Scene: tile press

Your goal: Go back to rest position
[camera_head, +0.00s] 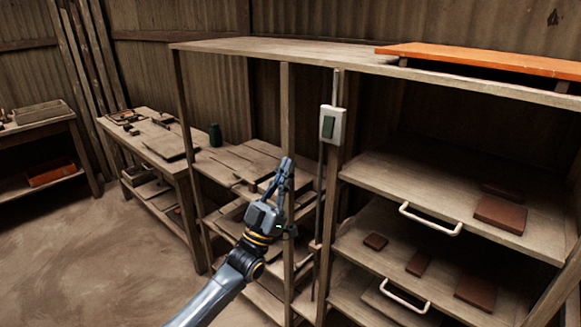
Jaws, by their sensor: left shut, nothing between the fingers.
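My left gripper (286,170) is in the middle of the head view, with its arm coming in from the lower left. Its fingers point up and are shut with nothing between them. It is in front of a wooden shelf post, below and left of a white switch box with a dark green button (328,127). I cannot tell how far the fingers are from the post; they look apart from the switch box. My right gripper does not show.
A wooden rack holds shelves with white handles (430,219) and brown tiles (501,214). An orange panel (484,60) lies on top. A workbench (150,133) with tools and a green jar (215,135) stand behind, left of the rack. The floor (90,260) at lower left is clear.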

